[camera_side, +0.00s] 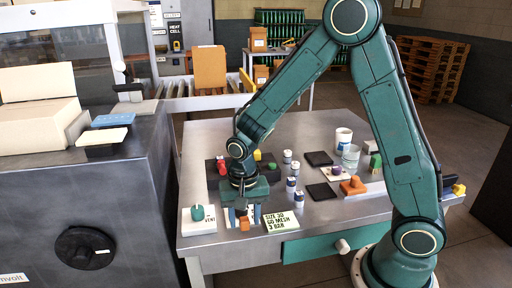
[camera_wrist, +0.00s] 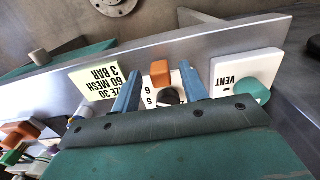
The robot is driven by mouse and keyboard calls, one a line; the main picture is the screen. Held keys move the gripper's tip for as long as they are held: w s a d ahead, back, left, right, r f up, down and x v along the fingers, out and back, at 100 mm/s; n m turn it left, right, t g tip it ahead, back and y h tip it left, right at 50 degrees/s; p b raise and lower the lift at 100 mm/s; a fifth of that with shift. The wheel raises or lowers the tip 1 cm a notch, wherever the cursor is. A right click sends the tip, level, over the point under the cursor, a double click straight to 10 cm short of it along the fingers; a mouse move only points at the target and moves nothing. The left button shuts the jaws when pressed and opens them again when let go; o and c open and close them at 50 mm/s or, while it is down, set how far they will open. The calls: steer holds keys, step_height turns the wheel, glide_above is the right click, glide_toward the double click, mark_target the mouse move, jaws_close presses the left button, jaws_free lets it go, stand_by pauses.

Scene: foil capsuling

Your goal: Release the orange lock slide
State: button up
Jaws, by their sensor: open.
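The orange lock slide (camera_wrist: 160,72) sits at the edge of a white dial plate (camera_wrist: 149,82) marked with numbers, beside a dark round knob (camera_wrist: 168,97). In the side view the orange slide (camera_side: 244,225) shows at the front edge of the table, just below my gripper (camera_side: 238,214). My gripper (camera_wrist: 160,68) is open, pointing down. In the wrist view its two blue-grey fingers stand apart on either side of the knob and slide. I cannot tell whether a finger touches the slide. The gripper partly hides the dial plate in the side view.
A white VENT plate (camera_wrist: 240,75) with a green knob (camera_wrist: 255,91) is close on one side. A yellow note card (camera_wrist: 96,80) lies close on the other. Small jars (camera_side: 291,184), dark pads (camera_side: 320,191) and an orange block (camera_side: 353,186) stand further right.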

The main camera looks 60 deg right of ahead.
mark_target(245, 220)
step_height(245, 220, up, 14)
stand_by(0.7)
steer(key=shift+s, duration=0.1)
steer(key=s+d+r+n+t, duration=0.1)
steer(key=s+r+n+t, duration=0.1)
steer(key=s, duration=0.6)
steer(key=s+d+r+n+t, duration=0.2)
steer(key=s+r+n+t, duration=0.1)
steer(key=s+r+n, duration=0.2)
steer(key=shift+s+d+n+t, duration=0.25)
steer(key=shift+s+n, duration=0.75)
steer(key=shift+s, duration=1.25)
